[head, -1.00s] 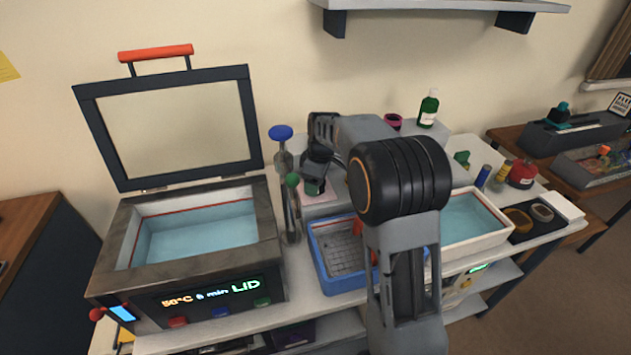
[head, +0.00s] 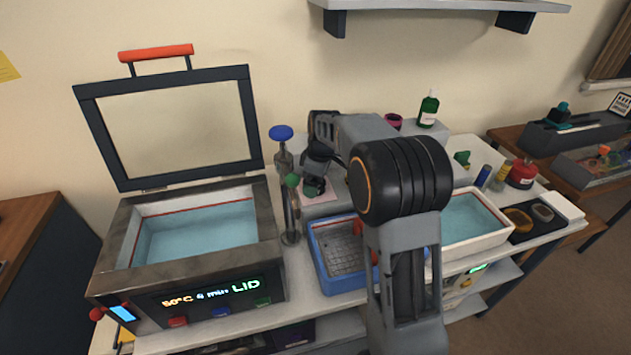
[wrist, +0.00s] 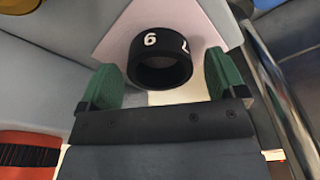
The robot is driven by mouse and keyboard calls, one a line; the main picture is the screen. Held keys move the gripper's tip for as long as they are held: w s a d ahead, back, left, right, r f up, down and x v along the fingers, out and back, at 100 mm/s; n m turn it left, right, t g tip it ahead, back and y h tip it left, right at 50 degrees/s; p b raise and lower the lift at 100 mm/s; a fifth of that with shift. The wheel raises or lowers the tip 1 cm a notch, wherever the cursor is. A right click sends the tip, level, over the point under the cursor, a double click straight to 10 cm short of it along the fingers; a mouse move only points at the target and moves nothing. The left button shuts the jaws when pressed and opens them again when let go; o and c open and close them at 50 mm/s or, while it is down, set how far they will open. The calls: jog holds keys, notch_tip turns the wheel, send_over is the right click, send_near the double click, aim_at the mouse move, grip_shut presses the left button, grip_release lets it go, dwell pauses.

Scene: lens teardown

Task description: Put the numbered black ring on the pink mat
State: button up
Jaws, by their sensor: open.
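The black ring (wrist: 160,65) with white numerals shows in the wrist view. It is at the near edge of the pink mat (wrist: 200,17), between the green fingertips of my gripper (wrist: 164,78). The gripper is open, with a gap visible on each side of the ring. I cannot tell whether the ring rests fully on the mat. In the head view my gripper (head: 314,187) is over the pink mat (head: 325,198), and the ring is largely hidden there.
An open-lidded water bath (head: 195,228) stands at left. A blue tray (head: 322,262) is in front of the mat, and a white basin (head: 470,225) stands right. A blue-capped bottle (head: 282,150) and a green-topped metal cylinder (head: 291,215) stand close to my gripper.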

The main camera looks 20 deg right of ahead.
notch_tip(320, 180, up, 11)
jog(key=d, duration=0.1)
jog(key=s+f+m+t, duration=0.1)
jog(key=s+f+m, duration=0.1)
jog(key=s, duration=0.6)
jog(key=s+a+f+m, duration=0.1)
jog(key=s+f+m, duration=0.1)
jog(key=s+m, duration=0.3)
jog(key=s+f+m+t+h, duration=0.1)
jog(key=s+f+m, duration=0.2)
jog(key=s, duration=0.8)
jog(key=shift+s+a+m+t+p, duration=0.2)
jog(key=shift+s+m+t+p, duration=0.15)
jog(key=shift+m, duration=0.25)
